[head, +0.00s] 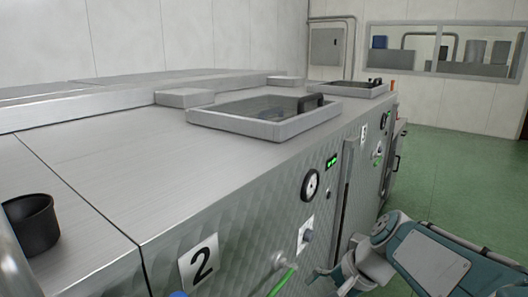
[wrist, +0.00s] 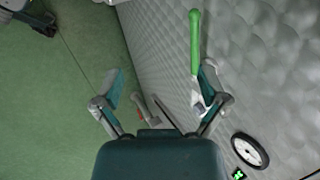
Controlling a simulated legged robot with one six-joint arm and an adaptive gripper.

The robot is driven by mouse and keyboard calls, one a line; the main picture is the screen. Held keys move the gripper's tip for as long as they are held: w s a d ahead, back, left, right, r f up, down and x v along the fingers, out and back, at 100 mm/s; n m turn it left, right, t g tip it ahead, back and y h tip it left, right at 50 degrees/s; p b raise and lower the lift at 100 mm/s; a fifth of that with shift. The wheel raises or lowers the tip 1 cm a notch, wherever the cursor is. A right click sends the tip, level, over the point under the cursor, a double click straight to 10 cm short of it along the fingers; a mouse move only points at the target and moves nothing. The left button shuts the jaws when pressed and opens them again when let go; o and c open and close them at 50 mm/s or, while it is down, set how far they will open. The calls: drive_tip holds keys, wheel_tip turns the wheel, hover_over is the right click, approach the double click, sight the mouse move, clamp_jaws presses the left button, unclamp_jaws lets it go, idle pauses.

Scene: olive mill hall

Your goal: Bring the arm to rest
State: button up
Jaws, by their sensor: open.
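My gripper (head: 326,277) is at the lower right of the head view, close to the quilted metal front of the machine. In the wrist view my gripper (wrist: 160,84) has its two fingers spread wide, with nothing between them. A green-handled lever (head: 283,281) on the machine front lies just left of my gripper in the head view. In the wrist view the lever (wrist: 194,42) points up beside the right finger, which partly overlaps its base. I cannot tell whether they touch.
The steel machine (head: 130,150) fills the left and middle, with a framed window hatch (head: 265,118) on top and a black cup (head: 32,225) at the left. A round gauge (head: 311,186) and number 2 plate (head: 199,262) are on its front. Green floor (head: 450,170) is clear at right.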

drive_tip(key=s+d+n+t+h, duration=0.3)
drive_tip(key=s+n, duration=0.5)
drive_tip(key=s, duration=0.5)
drive_tip(key=d+h, duration=0.1)
drive_tip(key=h, duration=0.1)
drive_tip(key=shift+r+h, duration=0.2)
drive_tip(key=shift+h, duration=0.1)
